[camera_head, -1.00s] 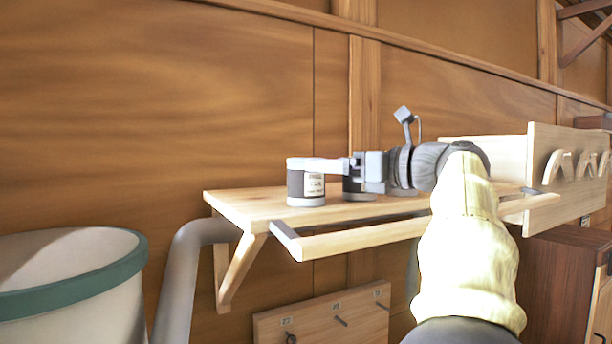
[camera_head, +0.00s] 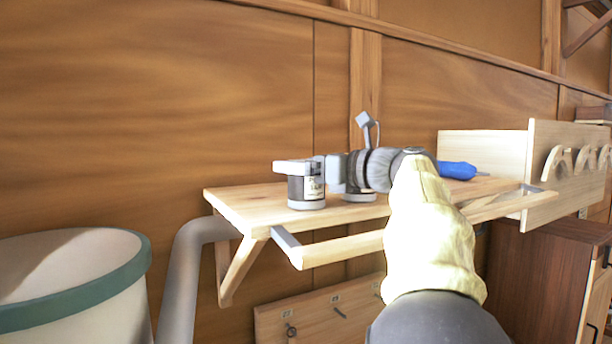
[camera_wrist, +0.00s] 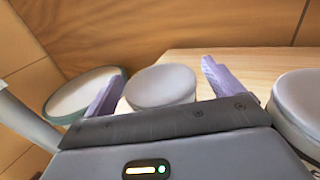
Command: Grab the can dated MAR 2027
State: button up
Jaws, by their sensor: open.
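A dark can with a pale lid and white label (camera_head: 311,188) stands upright near the left end of the wooden shelf (camera_head: 240,205). Its label print is too small to read a date. My gripper (camera_head: 293,167) is open at the top of this can. In the wrist view the can's lid (camera_wrist: 160,86) lies between the two purple fingers of my gripper (camera_wrist: 163,82), with a gap visible on the right side. A second can (camera_head: 358,196) stands to the right, mostly hidden behind my gripper; its lid (camera_wrist: 302,98) shows at the right edge of the wrist view.
A blue-handled tool (camera_head: 457,170) lies farther right on the shelf. A wooden rail (camera_head: 345,246) runs along the shelf front. A pale bin with a green rim (camera_head: 75,285) stands at lower left. The wooden wall is close behind.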

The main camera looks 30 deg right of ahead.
dwell(0.5)
jog(key=c, duration=1.4)
jog(key=shift+o, duration=0.2)
jog(key=shift+r, duration=0.15)
jog(key=shift+r, duration=4.85)
